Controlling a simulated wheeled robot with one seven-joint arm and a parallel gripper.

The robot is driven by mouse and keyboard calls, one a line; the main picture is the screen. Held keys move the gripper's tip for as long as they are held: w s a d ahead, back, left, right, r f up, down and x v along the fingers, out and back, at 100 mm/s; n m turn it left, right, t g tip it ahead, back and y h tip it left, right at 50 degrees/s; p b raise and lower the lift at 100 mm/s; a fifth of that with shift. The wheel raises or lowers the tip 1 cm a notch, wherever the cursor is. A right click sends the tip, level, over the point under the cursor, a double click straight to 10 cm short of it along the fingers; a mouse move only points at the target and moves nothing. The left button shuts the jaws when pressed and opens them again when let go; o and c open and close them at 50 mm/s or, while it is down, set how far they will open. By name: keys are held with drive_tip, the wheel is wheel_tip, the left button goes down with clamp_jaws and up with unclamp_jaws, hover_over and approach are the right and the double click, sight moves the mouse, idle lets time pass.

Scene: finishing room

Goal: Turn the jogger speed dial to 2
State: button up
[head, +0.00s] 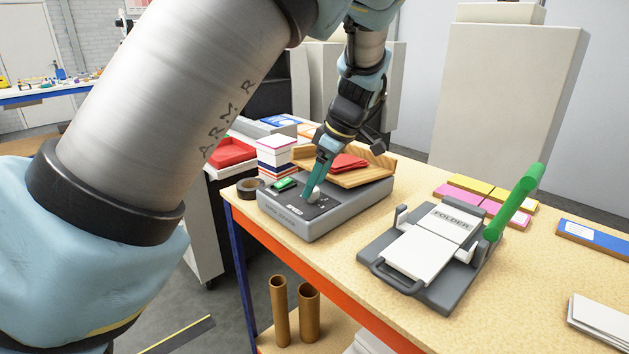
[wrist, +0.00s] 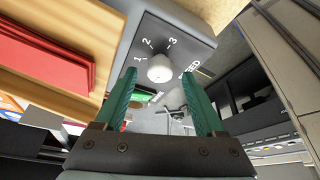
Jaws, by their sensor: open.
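The jogger (head: 322,221) is a grey box with a dark control panel, standing near the left end of the bench. Its speed dial (wrist: 160,69) is a pale round knob, with the numbers 1, 2 and 3 and the word SPEED printed around it. In the head view the dial (head: 314,197) is partly covered by my fingers. My gripper (head: 309,191) points down at the panel with its teal fingers open. In the wrist view the fingertips (wrist: 159,74) are on either side of the dial, with gaps visible. I cannot tell which number the dial points at.
A green switch (head: 284,184) is on the panel left of the dial. A wooden tray (head: 368,178) with red sheets (head: 347,162) is on the jogger. Tape (head: 249,187) and a paper stack (head: 275,157) are close by. The folder (head: 428,250) with its green lever stands to the right.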

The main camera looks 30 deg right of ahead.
drive_tip(key=shift+w+a+f, duration=0.15)
drive_tip(key=shift+w+f, duration=0.05)
drive_tip(key=shift+f, duration=0.4)
clamp_jaws()
